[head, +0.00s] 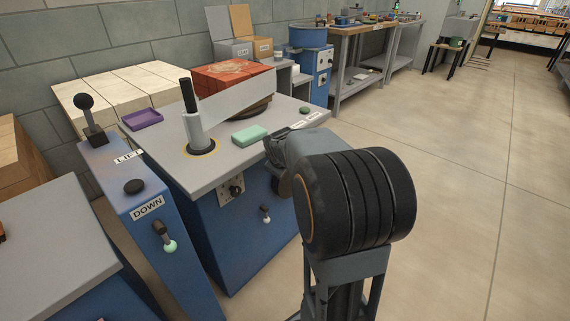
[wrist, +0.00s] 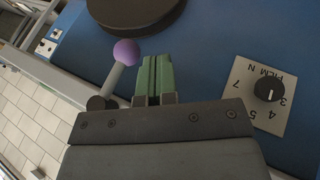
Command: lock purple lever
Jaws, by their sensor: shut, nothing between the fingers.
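The purple lever (wrist: 126,52) shows in the wrist view as a purple ball on a light grey shaft, with a dark pivot at its lower left end. It slants up to the right on a blue panel. My gripper (wrist: 155,62) has green fingers pressed together, with nothing between them. The fingertips are just right of the purple ball, with a small gap in the picture; depth between them is hard to tell. I cannot make out the purple lever in the head view, where my own arm hides my gripper.
A numbered dial (wrist: 268,90) sits right of my fingers, and a black disc (wrist: 135,8) above them. In the head view, a blue machine's grey top (head: 180,165) holds a green block (head: 250,135) and a purple tray (head: 142,119). Open floor (head: 480,190) lies to the right.

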